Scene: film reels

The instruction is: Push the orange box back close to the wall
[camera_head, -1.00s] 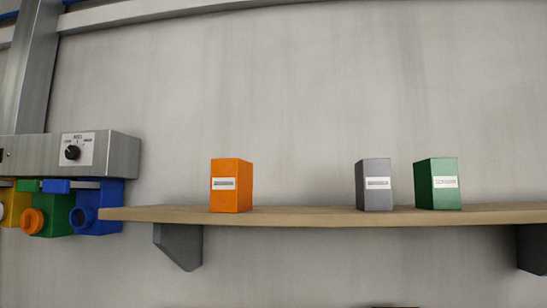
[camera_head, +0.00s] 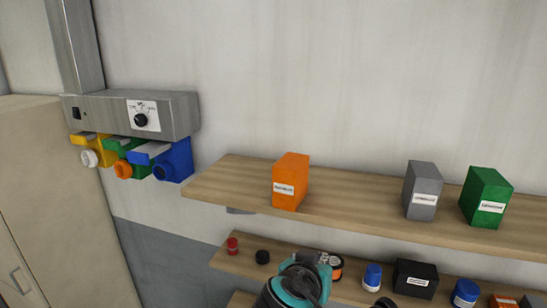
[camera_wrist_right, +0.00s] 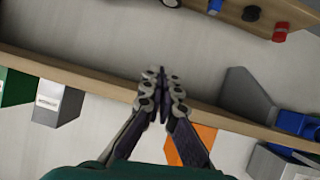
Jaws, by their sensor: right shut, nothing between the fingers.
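The orange box (camera_head: 290,182) with a white label stands upright on the upper wooden shelf (camera_head: 232,182), near its left end. A gap of bare shelf shows between it and the wall. In the right wrist view, which is upside down, the orange box (camera_wrist_right: 203,135) is partly hidden behind a finger. My right gripper (camera_wrist_right: 162,82) is shut and empty there, pointing toward the shelf edge. In the head view my teal right arm (camera_head: 303,283) is below the upper shelf, in front of the box; its fingertips are hard to make out. My left gripper is not in view.
A grey box (camera_head: 421,190) and a green box (camera_head: 485,198) stand to the right on the same shelf. A lower shelf (camera_head: 222,262) holds jars, caps and a black box (camera_head: 415,279).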

